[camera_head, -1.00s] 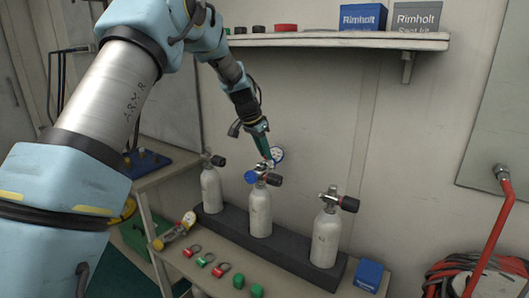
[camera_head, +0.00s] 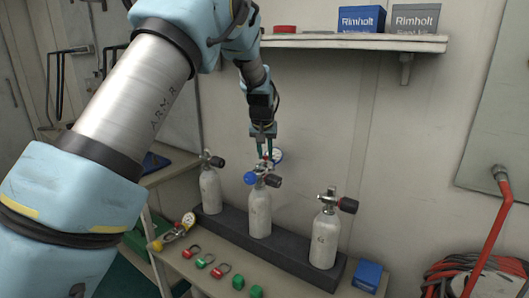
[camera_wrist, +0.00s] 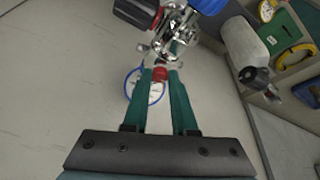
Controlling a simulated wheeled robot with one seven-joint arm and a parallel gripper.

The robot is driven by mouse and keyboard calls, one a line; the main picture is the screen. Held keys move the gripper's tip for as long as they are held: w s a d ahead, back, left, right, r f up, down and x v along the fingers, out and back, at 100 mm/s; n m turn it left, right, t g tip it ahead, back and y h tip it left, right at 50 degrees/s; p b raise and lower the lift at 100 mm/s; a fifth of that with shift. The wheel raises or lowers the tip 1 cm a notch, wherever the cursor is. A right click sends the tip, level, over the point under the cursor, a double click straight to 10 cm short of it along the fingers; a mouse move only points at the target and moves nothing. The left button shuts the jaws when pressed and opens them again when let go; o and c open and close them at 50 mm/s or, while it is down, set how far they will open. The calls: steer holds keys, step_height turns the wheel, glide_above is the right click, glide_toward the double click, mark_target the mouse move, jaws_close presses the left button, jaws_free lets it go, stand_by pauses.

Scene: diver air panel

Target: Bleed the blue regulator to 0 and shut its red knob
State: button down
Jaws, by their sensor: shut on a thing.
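The blue regulator (camera_head: 250,178) sits on top of the middle white cylinder (camera_head: 260,213). Its blue part also shows at the top of the wrist view (camera_wrist: 208,5), beside shiny metal fittings. The small red knob (camera_wrist: 161,74) is between the two teal fingers of my gripper (camera_wrist: 160,78). My gripper (camera_head: 265,153) is shut on it, pointing down above the middle cylinder. A round gauge with a blue rim (camera_wrist: 152,88) is partly behind one finger. It also shows in the head view (camera_head: 276,156), where its needle is too small to read.
Two more white cylinders stand left (camera_head: 210,190) and right (camera_head: 324,240) in the dark rack (camera_head: 292,262). Their black valve knobs are close by. Several red and green tags lie on the bench front, near a blue box (camera_head: 367,275). A shelf (camera_head: 345,41) hangs above.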

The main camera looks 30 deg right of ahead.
steer(key=n, duration=0.1)
steer(key=n+y+p, duration=0.1)
steer(key=n, duration=0.1)
steer(key=shift+s+d+n+t, duration=0.1)
steer(key=shift+d+n+t, duration=0.1)
steer(key=shift+n+t, duration=0.1)
steer(key=shift+d+n+y+p, duration=0.15)
steer(key=shift+n+y, duration=0.35)
steer(key=shift+n, duration=0.5)
steer(key=shift+a+n+y+p, duration=0.1)
steer(key=shift+n+y+p, duration=0.3)
steer(key=shift+n, duration=0.6)
steer(key=c, duration=0.7)
jaws_free()
steer(key=shift+r, duration=0.1)
steer(key=s+r+b, duration=0.4)
steer(key=s+b, duration=0.3)
steer(key=s, duration=0.7)
steer(key=shift+d+r, duration=0.2)
steer(key=shift+d, duration=0.25)
